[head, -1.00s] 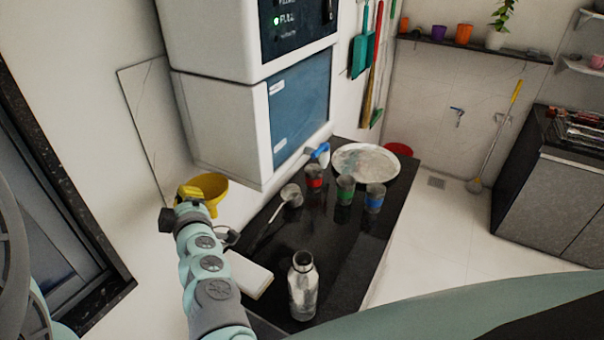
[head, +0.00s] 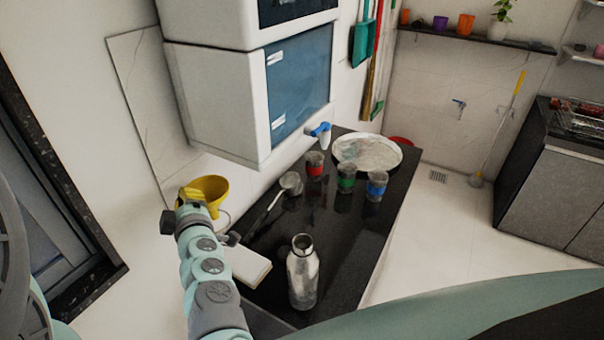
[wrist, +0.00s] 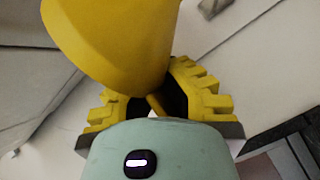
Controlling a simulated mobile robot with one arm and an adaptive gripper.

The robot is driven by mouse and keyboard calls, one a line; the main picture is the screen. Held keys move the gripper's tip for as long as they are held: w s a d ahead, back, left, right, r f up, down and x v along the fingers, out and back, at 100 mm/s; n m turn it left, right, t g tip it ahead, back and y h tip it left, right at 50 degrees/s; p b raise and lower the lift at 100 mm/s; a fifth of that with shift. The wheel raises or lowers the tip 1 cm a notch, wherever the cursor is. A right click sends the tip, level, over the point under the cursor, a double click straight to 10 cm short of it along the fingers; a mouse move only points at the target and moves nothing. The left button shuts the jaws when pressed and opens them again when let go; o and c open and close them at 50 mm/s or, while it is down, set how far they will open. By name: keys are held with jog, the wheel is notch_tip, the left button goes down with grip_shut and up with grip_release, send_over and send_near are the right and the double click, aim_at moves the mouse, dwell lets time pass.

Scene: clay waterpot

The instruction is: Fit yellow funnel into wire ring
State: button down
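The yellow funnel (head: 211,187) is at my gripper (head: 190,198), its wide mouth facing up, beside the left end of the black counter. In the wrist view the funnel (wrist: 112,40) fills the upper left, and the two yellow toothed fingers of my gripper (wrist: 152,100) close around its narrow lower part. The funnel's tip is hidden. A thin pale curved line (head: 226,218) shows just right of and below the funnel in the head view; it may be the wire ring, but it is too small to tell. The funnel appears apart from it.
A metal bottle (head: 302,275), a pale flat block (head: 248,265), a ladle (head: 290,183), several colour-banded cups (head: 346,180) and a round tray (head: 367,152) are on the black counter (head: 345,240).

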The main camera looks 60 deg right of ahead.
jog(key=shift+f+b, duration=2.45)
jog(key=shift+f, duration=0.2)
jog(key=c, duration=1.7)
grip_release()
jog(key=o, duration=0.6)
jog(key=shift+o, duration=0.2)
jog(key=v, duration=1.2)
